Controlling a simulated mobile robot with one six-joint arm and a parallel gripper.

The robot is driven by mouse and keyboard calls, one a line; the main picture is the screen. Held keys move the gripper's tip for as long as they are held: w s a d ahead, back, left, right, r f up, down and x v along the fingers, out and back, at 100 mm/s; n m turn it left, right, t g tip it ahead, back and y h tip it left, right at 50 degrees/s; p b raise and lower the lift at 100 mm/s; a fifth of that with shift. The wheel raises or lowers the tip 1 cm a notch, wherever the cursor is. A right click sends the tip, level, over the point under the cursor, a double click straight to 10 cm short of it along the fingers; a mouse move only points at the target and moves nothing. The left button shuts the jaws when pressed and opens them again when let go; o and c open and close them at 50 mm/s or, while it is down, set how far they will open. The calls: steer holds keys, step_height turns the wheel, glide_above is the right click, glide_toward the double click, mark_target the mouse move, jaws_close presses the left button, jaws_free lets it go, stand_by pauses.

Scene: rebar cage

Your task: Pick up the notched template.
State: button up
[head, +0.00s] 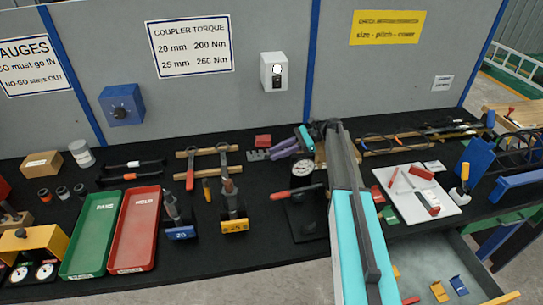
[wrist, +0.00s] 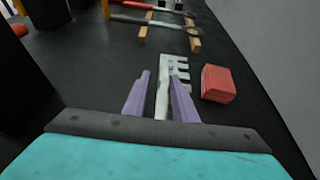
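The notched template (head: 257,155) is a flat grey piece with comb-like teeth on the black bench top, near the back panel. In the wrist view the template (wrist: 176,66) lies lengthwise ahead of my gripper, teeth at the far part. My gripper (wrist: 160,76) has two purple fingers, set apart, one on each side of the template's near strip. A dark gap shows between the left finger and the strip; the right finger is very close to it. In the head view my gripper (head: 280,150) reaches in from the right, low over the bench.
A red block (wrist: 217,83) stands just right of the template, close to my right finger. Wooden rests (head: 208,150) with red-handled tools lie beyond it. A dial gauge stand (head: 303,170) is near my arm. Bare black bench lies left of my fingers in the wrist view.

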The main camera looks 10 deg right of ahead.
jaws_close()
steer(key=shift+r, duration=0.15)
step_height(320, 180, up, 10)
steer(key=b, duration=0.3)
stand_by(0.6)
stand_by(0.5)
